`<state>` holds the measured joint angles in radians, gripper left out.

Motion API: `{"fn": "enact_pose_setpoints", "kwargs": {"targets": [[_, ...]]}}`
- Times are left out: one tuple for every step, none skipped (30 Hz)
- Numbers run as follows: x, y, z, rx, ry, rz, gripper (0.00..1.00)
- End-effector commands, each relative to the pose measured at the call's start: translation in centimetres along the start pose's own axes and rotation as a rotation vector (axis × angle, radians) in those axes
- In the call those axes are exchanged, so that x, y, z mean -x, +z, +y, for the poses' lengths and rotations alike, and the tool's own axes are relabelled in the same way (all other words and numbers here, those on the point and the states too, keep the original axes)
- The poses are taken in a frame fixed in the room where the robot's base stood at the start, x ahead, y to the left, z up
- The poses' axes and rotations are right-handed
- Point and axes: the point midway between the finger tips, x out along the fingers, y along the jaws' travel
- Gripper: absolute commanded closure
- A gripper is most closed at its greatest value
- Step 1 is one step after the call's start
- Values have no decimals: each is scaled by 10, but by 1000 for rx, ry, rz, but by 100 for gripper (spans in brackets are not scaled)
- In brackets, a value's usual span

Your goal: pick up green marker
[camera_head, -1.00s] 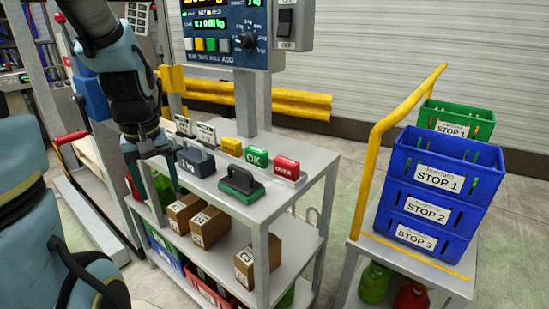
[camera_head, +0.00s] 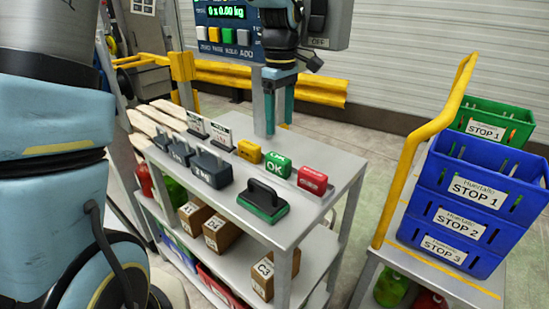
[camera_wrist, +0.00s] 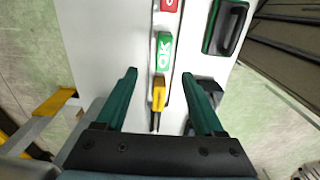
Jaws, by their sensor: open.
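The green marker is a small block with "OK" on its face (camera_head: 277,165). It stands on the cart's grey top between a yellow block (camera_head: 249,151) and a red block (camera_head: 313,180). My gripper (camera_head: 278,128) is open and empty, pointing down above the back of the cart top. In the wrist view the green marker (camera_wrist: 164,52) lies just beyond and between the fingertips (camera_wrist: 159,73). The yellow block (camera_wrist: 159,93) shows between the fingers there. Nothing touches the green marker that I can see.
A black-handled green stamp-like block (camera_head: 264,201) stands in front. Dark weights (camera_head: 211,168) and small white cards (camera_head: 222,132) stand to the left. The scale's post and display (camera_head: 228,25) rise behind. Blue crates (camera_head: 468,190) stand on a trolley at right.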

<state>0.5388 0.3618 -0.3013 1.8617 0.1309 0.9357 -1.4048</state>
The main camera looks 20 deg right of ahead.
Motion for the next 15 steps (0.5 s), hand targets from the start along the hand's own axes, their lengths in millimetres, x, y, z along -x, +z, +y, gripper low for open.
{"fn": "enact_pose_setpoints", "kwargs": {"targets": [[-7, 1, -1, 1, -6, -2, 30], [-12, 0, -1, 2, -7, -2, 30], [-18, 0, -2, 2, -7, -2, 30], [-23, 0, -2, 2, -6, -3, 30], [-28, 0, -2, 2, -6, -3, 30], [-34, 0, -2, 2, -7, -2, 30], [-38, 0, -2, 1, -6, -2, 30], [-41, 0, -2, 1, -6, -1, 30], [-45, 0, -2, 2, -4, -2, 30], [-48, 0, -2, 3, -4, -2, 30], [-49, 0, -2, 3, -3, -2, 30], [-51, 0, -2, 3, -3, -1, 30], [-53, 0, -2, 2, -3, -1, 30], [-55, 0, -3, 2, -3, -1, 30], [-58, 0, -4, 1, -5, -2, 30]]}}
